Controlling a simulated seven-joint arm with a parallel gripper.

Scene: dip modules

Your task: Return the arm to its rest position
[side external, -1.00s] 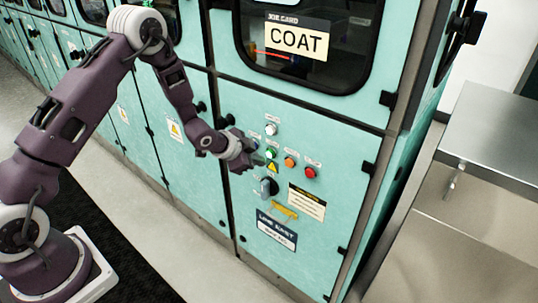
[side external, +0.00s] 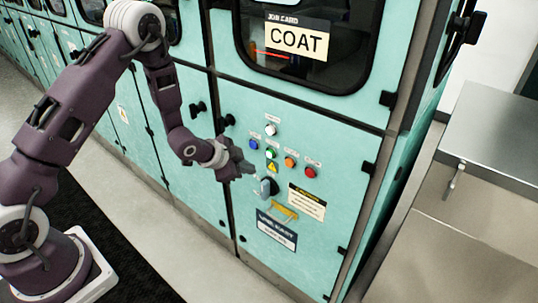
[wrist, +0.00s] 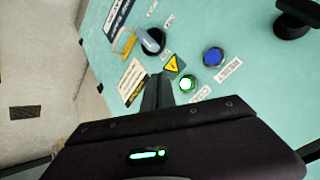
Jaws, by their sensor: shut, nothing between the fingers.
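My gripper (side external: 246,171) is shut and empty. In the side view it hangs in front of the teal machine panel (side external: 235,215), left of the rotary knob (side external: 268,187) and below the blue button (side external: 254,144). Its tips look apart from the panel. In the wrist view the closed fingers (wrist: 157,92) point toward the panel, beside the lit green button (wrist: 187,84). The blue button (wrist: 212,57) and the black knob (wrist: 152,41) also show there. My arm is bent, with its elbow raised high at the upper left.
The panel also carries a white button (side external: 270,130), an orange button (side external: 290,162), a red button (side external: 310,172) and a yellow handle (side external: 285,212). Black door handles (side external: 196,108) stick out left of the panel. A metal counter (side external: 490,140) stands at right. Floor in front is clear.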

